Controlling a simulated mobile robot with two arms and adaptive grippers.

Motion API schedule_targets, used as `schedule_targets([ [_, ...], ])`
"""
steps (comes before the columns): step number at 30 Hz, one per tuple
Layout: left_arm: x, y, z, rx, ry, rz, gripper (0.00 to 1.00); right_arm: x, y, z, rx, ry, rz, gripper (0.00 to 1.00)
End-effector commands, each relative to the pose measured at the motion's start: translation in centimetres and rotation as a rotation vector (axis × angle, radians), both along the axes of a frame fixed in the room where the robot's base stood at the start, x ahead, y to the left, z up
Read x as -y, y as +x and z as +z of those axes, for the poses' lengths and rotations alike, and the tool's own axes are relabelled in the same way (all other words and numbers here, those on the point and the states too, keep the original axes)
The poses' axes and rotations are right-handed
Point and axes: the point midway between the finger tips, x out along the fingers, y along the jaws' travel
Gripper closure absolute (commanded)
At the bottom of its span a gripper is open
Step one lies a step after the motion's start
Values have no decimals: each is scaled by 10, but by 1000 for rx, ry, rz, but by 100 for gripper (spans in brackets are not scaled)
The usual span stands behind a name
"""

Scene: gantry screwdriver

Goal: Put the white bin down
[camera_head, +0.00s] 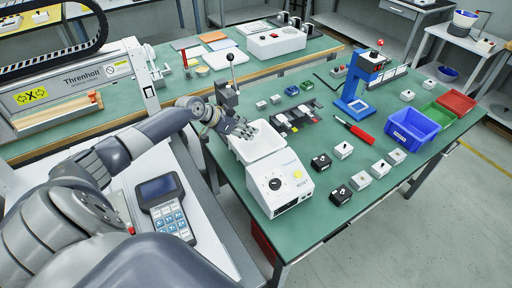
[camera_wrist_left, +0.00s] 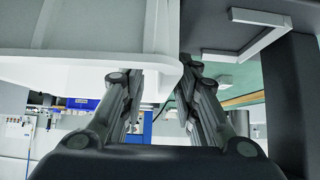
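The white bin (camera_head: 258,141) is at the left edge of the green table, just behind the white device with a black knob. My left gripper (camera_head: 240,127) is at its far left rim. In the left wrist view the bin (camera_wrist_left: 85,68) fills the upper left, and its wall lies between the fingers of my left gripper (camera_wrist_left: 160,80), which look closed on it. Whether the bin's underside touches the table is hidden. My right gripper is not in view.
The white device (camera_head: 280,183) stands right in front of the bin. A black rack (camera_head: 293,118) and small blocks lie to its right. A blue bin (camera_head: 411,130), a blue press (camera_head: 356,88) and a red-handled screwdriver (camera_head: 354,130) are farther right. A lever (camera_head: 231,72) stands behind.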

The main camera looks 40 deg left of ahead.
Motion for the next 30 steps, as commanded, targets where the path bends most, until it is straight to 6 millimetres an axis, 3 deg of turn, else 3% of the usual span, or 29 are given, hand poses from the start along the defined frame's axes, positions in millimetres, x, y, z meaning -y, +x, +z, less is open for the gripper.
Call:
schedule_targets([
  [4, 0, 0, 0, 0, 0, 0, 71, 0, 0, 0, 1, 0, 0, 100],
  [8, 0, 0, 0, 0, 0, 0, 100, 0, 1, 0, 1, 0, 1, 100],
  [23, -1, -1, 2, -1, 4, -2, 100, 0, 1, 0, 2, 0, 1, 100],
  [30, -1, 0, 44, 4, 5, -3, 100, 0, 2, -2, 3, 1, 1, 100],
])
